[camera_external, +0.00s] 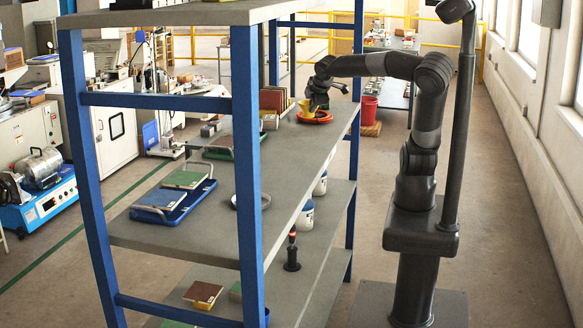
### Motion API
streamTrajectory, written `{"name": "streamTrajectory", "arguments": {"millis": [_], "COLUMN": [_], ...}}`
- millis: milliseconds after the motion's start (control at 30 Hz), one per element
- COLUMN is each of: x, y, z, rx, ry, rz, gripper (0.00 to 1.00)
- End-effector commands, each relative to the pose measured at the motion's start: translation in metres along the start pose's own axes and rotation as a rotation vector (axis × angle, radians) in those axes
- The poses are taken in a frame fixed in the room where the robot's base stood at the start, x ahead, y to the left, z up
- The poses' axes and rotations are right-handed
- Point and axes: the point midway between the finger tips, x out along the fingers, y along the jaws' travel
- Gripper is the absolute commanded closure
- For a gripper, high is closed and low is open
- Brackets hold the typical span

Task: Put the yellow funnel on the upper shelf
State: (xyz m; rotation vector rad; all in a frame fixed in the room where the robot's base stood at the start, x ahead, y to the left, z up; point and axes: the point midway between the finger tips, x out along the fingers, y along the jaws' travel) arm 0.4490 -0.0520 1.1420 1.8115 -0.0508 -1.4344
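A small yellow object, apparently the yellow funnel (304,106), is at the far end of the rack's middle shelf (300,165). It is beside or over an orange-red round item (322,118); I cannot tell whether they touch. My gripper (314,103) is right at the funnel, reaching in from the right, and partly covers it. The fingers are dark and too small to show whether they are open or shut on it. The rack's top board (170,17) is above, cut off by the picture's top edge.
Blue posts (246,160) frame the rack. The middle shelf also holds reddish-brown blocks (272,99), a blue tray (160,213) with tiles and a pale ring (250,201). Bottles (305,215) and a dark stand (292,252) are lower down. A red bucket (369,109) stands behind.

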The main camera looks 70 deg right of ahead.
Motion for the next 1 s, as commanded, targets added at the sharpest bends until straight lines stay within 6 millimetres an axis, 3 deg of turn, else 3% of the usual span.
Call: {"name": "streamTrajectory", "arguments": {"millis": [100, 300, 467, 700, 900, 1000], "x": [0.006, 0.012, 0.018, 0.044, 0.045, 0.045], "y": [-0.016, -0.033, -0.039, -0.058, -0.059, -0.059], "z": [-0.021, -0.042, -0.044, -0.043, -0.043, -0.043], "rx": [-0.001, 0.001, 0.001, 0.001, 0.001, 0.001], "ry": [-0.001, 0.0, -0.002, -0.003, 0.0, 0.0], "rz": [0.002, 0.001, 0.0, 0.0, 0.0, 0.0], "gripper": [1.0, 1.0, 1.0, 1.0, 1.0, 0.88]}}
